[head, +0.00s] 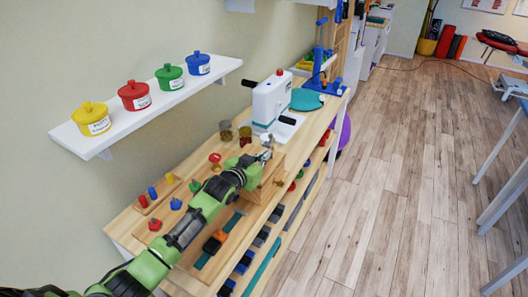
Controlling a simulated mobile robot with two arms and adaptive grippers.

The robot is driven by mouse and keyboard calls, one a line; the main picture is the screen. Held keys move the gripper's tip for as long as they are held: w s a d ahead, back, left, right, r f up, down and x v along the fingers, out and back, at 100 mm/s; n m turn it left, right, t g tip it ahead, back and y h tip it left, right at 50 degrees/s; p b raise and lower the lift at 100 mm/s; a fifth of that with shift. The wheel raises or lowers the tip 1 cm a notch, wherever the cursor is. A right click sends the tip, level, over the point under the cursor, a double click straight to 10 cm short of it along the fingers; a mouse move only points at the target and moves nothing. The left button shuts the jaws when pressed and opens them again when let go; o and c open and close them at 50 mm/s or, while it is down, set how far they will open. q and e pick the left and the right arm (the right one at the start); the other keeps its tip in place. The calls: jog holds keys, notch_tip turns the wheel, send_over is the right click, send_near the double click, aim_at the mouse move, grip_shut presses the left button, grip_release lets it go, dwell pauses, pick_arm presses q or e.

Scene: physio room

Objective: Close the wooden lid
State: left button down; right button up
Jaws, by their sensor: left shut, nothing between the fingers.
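A light wooden box (270,182) stands on the wooden bench, right beside and partly behind the end of my left arm. I cannot make out its lid clearly, because my left gripper and wrist cover part of it. My left gripper (267,149) is shut and empty, over the box's far side. I cannot tell whether it touches the wood. My right gripper is not in view.
The bench (125,222) holds a white machine (270,101), small jars (226,131), a teal disc (306,99) and colored pegs and knobs. A white shelf (110,139) with several colored pots hangs at left. Open wooden floor (390,180) lies right.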

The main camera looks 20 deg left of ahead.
pick_arm(q)
jog(key=shift+d+f, duration=0.15)
jog(key=shift+f, duration=0.5)
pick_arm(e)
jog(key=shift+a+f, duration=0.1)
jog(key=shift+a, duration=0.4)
pick_arm(q)
jog(key=shift+d, duration=0.1)
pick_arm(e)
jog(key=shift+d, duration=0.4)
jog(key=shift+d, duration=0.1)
